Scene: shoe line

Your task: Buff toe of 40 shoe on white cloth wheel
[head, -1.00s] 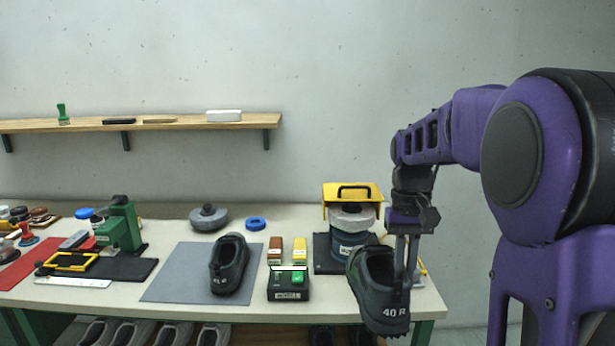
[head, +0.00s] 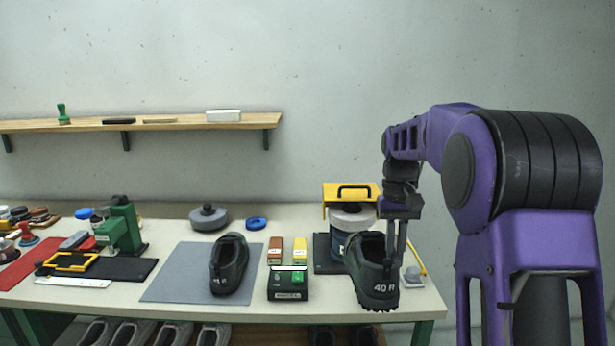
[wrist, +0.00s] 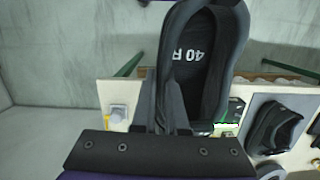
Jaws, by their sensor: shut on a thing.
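My gripper (head: 396,258) is shut on the side wall of a dark shoe (head: 367,268) marked "40 R". The heel with the marking faces the head camera, and the toe points away toward the buffing machine. The shoe is held in front of the machine at the right of the bench; the wrist view shows its opening and insole print (wrist: 205,55). The buffing wheel (head: 352,216) is grey-white under a yellow guard (head: 351,192). The shoe hides the machine's lower part. I cannot tell whether the toe touches the wheel.
The other dark shoe (head: 229,263) stands on a grey mat (head: 172,270) at left.

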